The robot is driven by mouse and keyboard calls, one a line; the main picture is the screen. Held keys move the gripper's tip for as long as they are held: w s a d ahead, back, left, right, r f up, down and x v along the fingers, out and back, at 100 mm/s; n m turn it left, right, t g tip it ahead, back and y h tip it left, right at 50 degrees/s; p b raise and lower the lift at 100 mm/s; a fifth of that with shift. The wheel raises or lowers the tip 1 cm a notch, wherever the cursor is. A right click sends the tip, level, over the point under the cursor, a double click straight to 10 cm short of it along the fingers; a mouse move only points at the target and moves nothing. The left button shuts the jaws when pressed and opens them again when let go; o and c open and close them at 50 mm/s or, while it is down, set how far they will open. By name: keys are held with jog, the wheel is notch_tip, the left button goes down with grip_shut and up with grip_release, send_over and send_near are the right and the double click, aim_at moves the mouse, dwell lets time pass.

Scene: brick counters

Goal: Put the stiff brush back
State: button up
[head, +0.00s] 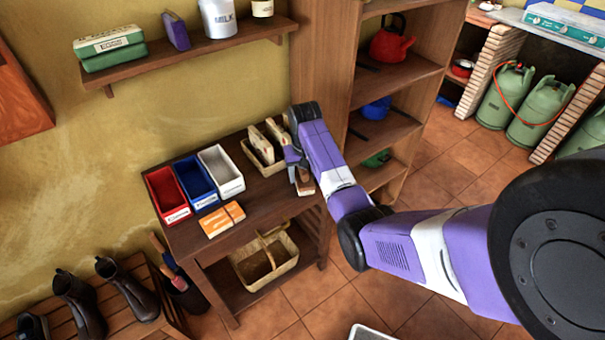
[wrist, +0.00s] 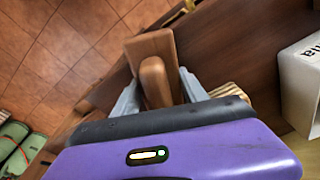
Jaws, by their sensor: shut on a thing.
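A wooden brush (wrist: 152,46) is between the fingers of my gripper (wrist: 157,92) in the wrist view, and the fingers are shut on its rounded brown handle. In the head view my gripper (head: 298,168) is at the right end of the dark wooden table (head: 262,200), with the brush (head: 305,187) below it. The bristles are not visible. I cannot tell whether the brush touches the table. Just left of my gripper, a small light wicker basket (head: 251,155) holds upright pale-and-brown items that look like brushes.
Red (head: 167,196), blue (head: 195,183) and white (head: 222,172) labelled bins stand in a row at the table's left. An orange package (head: 222,219) lies before them. A larger basket (head: 265,262) sits on the lower shelf. A tall wooden shelf unit (head: 326,70) rises close behind my gripper.

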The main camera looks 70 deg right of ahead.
jog(key=shift+f, duration=0.15)
jog(key=o, duration=1.4)
jog(key=r, duration=0.8)
jog(key=a+r, duration=0.1)
jog(key=r, duration=0.3)
jog(key=shift+s+a+r+b, duration=0.1)
jog(key=shift+s+r+b, duration=0.05)
jog(key=shift+s+b, duration=0.2)
